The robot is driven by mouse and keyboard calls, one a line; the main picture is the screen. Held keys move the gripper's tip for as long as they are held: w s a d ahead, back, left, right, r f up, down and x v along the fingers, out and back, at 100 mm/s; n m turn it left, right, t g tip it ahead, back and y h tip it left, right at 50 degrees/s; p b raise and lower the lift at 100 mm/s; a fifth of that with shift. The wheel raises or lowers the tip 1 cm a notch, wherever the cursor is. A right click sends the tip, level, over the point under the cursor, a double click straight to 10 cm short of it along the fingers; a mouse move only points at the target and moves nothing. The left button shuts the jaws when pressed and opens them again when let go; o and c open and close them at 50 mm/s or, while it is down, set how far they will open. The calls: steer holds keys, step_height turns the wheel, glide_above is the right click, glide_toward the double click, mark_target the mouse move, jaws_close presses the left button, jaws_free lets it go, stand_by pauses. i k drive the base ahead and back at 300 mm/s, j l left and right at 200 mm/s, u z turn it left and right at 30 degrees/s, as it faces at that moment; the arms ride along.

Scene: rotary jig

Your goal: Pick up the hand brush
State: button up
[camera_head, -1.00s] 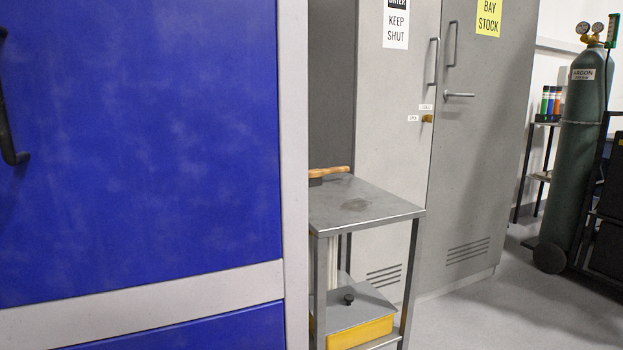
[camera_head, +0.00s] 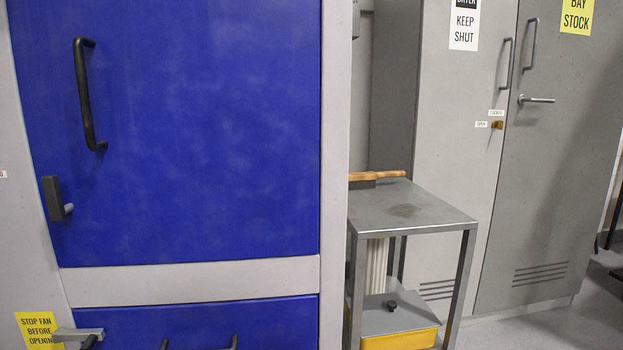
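The hand brush (camera_head: 378,176) lies on the top of a grey metal stand (camera_head: 420,213), at its far left edge. Its wooden handle points right, and its darker brush part is at the left, partly cut off by the blue cabinet's pale frame. The bristles cannot be made out clearly. My gripper is not in view.
A blue-doored cabinet (camera_head: 200,140) with black handles fills the left and stands close beside the stand. Grey lockers (camera_head: 560,170) stand behind it. A yellow-fronted pan (camera_head: 400,340) is on the lower shelf. Grey floor (camera_head: 540,325) is open at the right.

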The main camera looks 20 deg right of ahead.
mark_target(357, 180)
steer(key=l+u, duration=0.35)
steer(key=l, duration=0.45)
steer(key=l+u, duration=0.3)
steer(key=l, duration=0.5)
steer(key=k+l+u, duration=0.1)
steer(key=l+u, duration=0.25)
steer(key=l, duration=0.45)
